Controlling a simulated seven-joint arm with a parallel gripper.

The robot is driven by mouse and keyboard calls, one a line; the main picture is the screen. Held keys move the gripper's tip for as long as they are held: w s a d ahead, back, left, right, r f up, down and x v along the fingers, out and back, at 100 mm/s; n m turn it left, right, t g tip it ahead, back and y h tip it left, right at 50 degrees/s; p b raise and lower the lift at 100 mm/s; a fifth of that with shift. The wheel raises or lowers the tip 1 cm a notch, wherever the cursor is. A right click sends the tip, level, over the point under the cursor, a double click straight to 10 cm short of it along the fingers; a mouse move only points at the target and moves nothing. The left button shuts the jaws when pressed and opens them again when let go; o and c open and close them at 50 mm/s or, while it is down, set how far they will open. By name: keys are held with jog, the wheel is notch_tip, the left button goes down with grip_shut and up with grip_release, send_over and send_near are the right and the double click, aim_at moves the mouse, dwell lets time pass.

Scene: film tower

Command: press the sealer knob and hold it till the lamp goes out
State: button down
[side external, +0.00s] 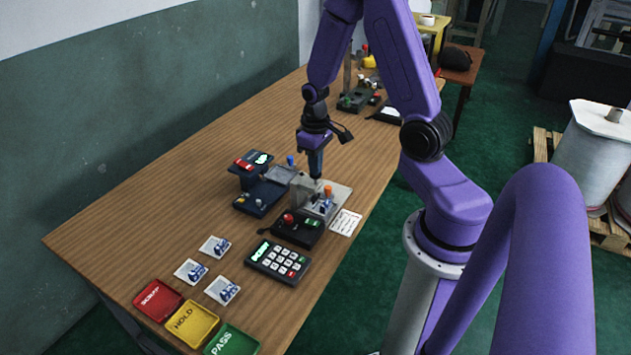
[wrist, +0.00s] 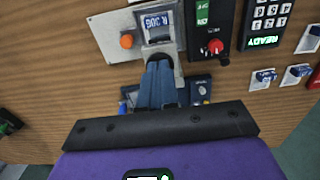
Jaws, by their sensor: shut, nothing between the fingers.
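My gripper (side external: 317,174) is shut and empty, pointing down at the grey block (side external: 302,190) of a silver-plated device (side external: 340,195). In the wrist view the closed blue fingers (wrist: 158,66) overlap this block; I cannot tell whether they touch it. An orange knob or lamp (side external: 328,190) stands on the plate beside the fingers, and it shows in the wrist view (wrist: 127,41). A printed card (wrist: 157,22) lies at the block. A red knob (side external: 288,218) sits on a black box (side external: 305,233) nearby. No label shows which is the sealer knob, and no lit lamp is clear.
A dark blue device (side external: 258,198) stands left of the block. A keypad (side external: 278,262) showing READY in the wrist view is nearer the front. The table's left side is clear.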

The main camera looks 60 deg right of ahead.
jog(key=shift+r, duration=3.25)
jog(key=s+a+r+n, duration=0.2)
jog(key=s+a+n, duration=0.1)
jog(key=a, duration=0.4)
jog(key=s+a+r+n, duration=0.3)
jog(key=s+a, duration=0.1)
jog(key=a, duration=0.3)
jog(key=s+a+r+n, duration=0.1)
jog(key=s+a+n, duration=0.1)
jog(key=s, duration=0.4)
jog(key=s+a+r+n, duration=0.1)
jog(key=s+a+n, duration=0.2)
jog(key=s, duration=0.3)
jog(key=shift+a+r+n, duration=0.15)
jog(key=shift+r+n, duration=0.25)
jog(key=shift+n, duration=0.4)
